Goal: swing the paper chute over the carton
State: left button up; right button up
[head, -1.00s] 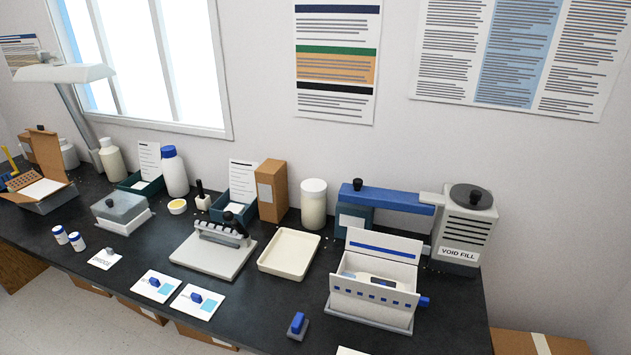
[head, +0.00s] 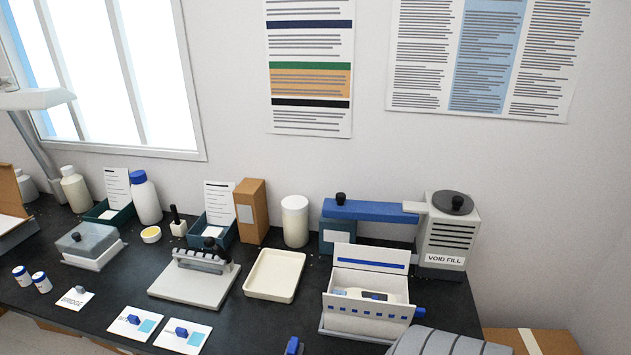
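The paper chute appears as a blue arm (head: 370,210) with a black knob (head: 341,198) near its left end. It reaches left from the grey void fill machine (head: 450,235) at the back right of the bench. The white carton (head: 365,317) stands open in front of the chute, its lid panel with a blue stripe raised at the back. A white device with a dark screen lies inside it. The chute lies behind the carton, not above it.
A cream tray (head: 274,276) and a grey stand with a toothed rack (head: 195,279) lie left of the carton. A white jar (head: 295,222) and a brown box (head: 250,212) stand behind. A cardboard box (head: 530,342) sits below the bench's right end.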

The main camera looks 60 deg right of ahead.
aim_at(338, 208)
jog(key=i, duration=0.25)
jog(key=z, duration=1.1)
